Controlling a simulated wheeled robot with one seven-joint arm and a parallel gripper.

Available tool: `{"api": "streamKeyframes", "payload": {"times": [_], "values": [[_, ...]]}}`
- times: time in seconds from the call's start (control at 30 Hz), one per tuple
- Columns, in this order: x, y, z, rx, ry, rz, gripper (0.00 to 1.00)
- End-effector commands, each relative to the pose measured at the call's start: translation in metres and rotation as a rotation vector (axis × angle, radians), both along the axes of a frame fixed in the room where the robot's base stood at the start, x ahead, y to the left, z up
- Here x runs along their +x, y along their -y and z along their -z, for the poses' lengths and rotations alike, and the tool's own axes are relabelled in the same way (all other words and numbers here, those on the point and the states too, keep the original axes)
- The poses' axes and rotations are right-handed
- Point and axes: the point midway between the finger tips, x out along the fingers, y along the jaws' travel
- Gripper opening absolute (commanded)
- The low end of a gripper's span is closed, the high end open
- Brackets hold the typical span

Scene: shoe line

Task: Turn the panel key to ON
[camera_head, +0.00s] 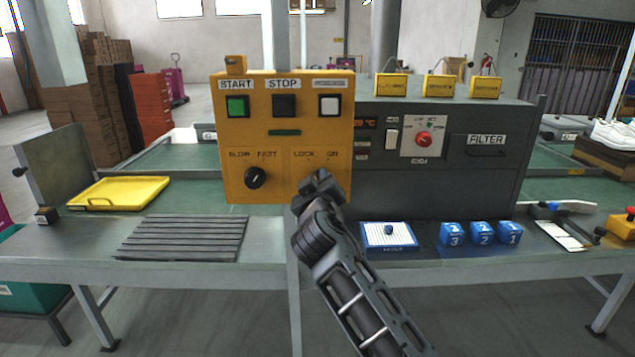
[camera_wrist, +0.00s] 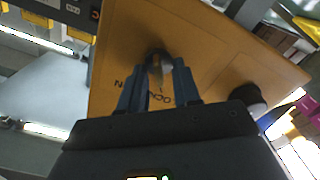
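The yellow control panel (camera_head: 285,140) stands on the bench, with a LOCK and ON label (camera_head: 316,154) at its lower right. The key (camera_wrist: 157,63) shows small and blurred on the panel in the wrist view; my gripper hides it in the head view. My gripper (camera_head: 317,182) is at the panel face just below that label. In the wrist view its two fingers (camera_wrist: 161,72) stand apart, one on each side of the key. I cannot tell whether they touch it or which way the key is turned.
A black SLOW/FAST knob (camera_head: 255,178) sits left of my gripper, below the green START (camera_head: 236,106) and black STOP (camera_head: 284,105) buttons. The dark FILTER cabinet (camera_head: 450,180) adjoins on the right. A blue-and-white tray (camera_head: 389,243) and blue numbered blocks (camera_head: 482,233) lie in front.

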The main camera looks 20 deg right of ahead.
Motion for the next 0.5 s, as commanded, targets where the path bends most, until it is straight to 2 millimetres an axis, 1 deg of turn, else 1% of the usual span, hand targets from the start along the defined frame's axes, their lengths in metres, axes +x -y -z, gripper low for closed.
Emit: {"api": "streamKeyframes", "payload": {"times": [0.03,0.07,0.37,0.5], "values": [[-0.0001,0.0000,0.0001,0.000,0.000,0.000,0.32],[-0.0002,0.0000,0.0001,0.000,0.000,0.000,0.29],[-0.0003,-0.0002,0.0002,0.000,0.000,0.000,0.00],[-0.0003,-0.0003,0.0003,0.000,0.000,0.000,0.00]]}}
